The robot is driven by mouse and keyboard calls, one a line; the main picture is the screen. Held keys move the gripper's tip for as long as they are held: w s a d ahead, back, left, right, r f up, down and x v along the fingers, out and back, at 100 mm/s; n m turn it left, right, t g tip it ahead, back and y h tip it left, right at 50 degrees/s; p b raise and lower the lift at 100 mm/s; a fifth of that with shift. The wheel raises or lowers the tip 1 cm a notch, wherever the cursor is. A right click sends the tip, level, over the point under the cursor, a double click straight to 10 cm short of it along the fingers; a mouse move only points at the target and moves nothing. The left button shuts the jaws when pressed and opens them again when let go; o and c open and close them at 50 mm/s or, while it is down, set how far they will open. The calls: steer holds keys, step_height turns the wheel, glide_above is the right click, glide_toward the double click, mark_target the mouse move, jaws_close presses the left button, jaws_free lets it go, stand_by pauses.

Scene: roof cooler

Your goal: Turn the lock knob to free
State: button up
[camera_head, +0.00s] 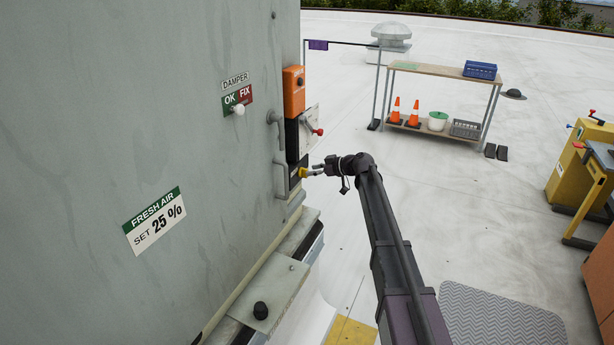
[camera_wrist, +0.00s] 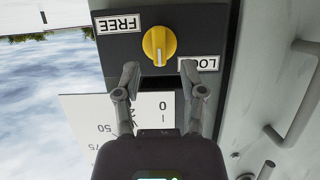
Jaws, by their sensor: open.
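The yellow lock knob (camera_wrist: 160,45) sits on a dark plate (camera_wrist: 120,47) in the wrist view, which shows the labels upside down. A FREE label (camera_wrist: 126,24) is left of the knob and a partly covered LOCK label (camera_wrist: 199,64) is lower right. A pale line on the knob runs nearly upright in the picture, between the two labels. My gripper (camera_wrist: 160,73) is open, its fingertips just below the knob in the picture, one to each side. Contact is not visible. In the head view, my gripper (camera_head: 318,170) is close to the yellow knob (camera_head: 303,172).
A white dial scale (camera_wrist: 80,112) lies behind my fingers. A grey handle (camera_wrist: 300,95) stands out at right. In the head view, a red-tipped lever (camera_head: 318,132) and an orange box (camera_head: 294,90) are above the knob.

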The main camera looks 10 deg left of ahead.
mark_target(304, 173)
steer(key=shift+b+x, duration=0.4)
steer(key=shift+x, duration=1.15)
steer(key=shift+r, duration=0.15)
jaws_close()
steer(key=shift+s, duration=0.1)
